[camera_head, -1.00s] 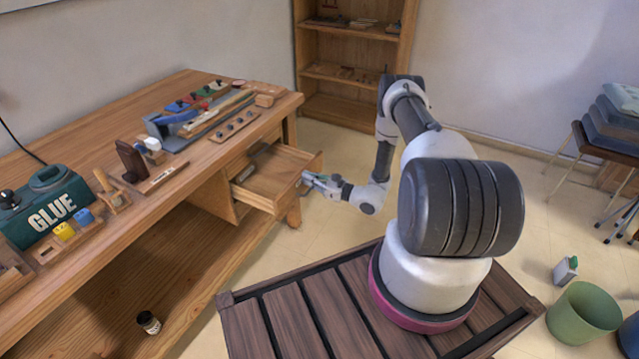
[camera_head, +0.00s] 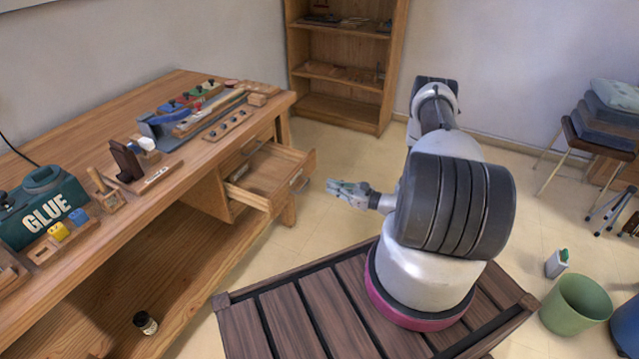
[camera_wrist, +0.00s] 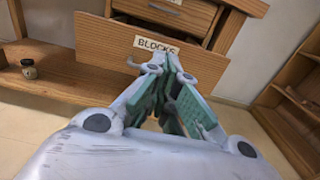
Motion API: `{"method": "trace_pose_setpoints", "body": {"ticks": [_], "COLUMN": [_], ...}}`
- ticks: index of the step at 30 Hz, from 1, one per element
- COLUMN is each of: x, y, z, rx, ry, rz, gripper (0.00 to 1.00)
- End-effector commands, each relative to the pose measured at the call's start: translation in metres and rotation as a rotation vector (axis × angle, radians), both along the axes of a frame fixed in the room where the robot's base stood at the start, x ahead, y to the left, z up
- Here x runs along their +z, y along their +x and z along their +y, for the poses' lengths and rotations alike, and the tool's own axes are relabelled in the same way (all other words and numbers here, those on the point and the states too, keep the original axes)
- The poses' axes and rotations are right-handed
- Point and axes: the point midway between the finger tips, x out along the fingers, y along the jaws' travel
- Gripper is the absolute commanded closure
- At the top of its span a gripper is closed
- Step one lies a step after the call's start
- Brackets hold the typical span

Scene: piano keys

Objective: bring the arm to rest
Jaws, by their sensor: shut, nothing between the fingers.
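My gripper (camera_head: 332,187) is shut and empty, in free air to the right of the open drawer (camera_head: 268,178) in the head view. A gap of floor shows between its fingertips and the drawer front. In the wrist view my gripper (camera_wrist: 170,62) points toward a drawer front labelled BLOCKS (camera_wrist: 155,47), with its fingertips close together. My arm (camera_head: 436,105) is folded back near its base, and part of it is hidden behind its own large dark joint.
The wooden workbench (camera_head: 190,160) holds a green GLUE box (camera_head: 45,210) and several tools. A shelf (camera_head: 340,75) stands at the back.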

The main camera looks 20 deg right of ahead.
Motion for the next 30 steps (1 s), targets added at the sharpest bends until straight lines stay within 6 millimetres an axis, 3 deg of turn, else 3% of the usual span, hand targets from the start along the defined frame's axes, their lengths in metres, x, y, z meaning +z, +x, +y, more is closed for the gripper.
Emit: {"method": "trace_pose_setpoints", "body": {"ticks": [11,14,19,21,24,30], "x": [-0.005,-0.014,-0.023,-0.008,0.019,0.083], "y": [-0.015,-0.033,-0.090,-0.117,-0.141,-0.176], "z": [-0.009,0.003,0.037,0.043,0.045,0.038], "rx": [0.011,0.079,0.257,0.373,0.520,0.797], "ry": [-0.013,-0.030,-0.044,-0.082,-0.152,-0.335], "rz": [0.016,0.053,0.141,0.162,0.165,0.131], "gripper": [1.00,1.00,1.00,1.00,1.00,1.00]}}
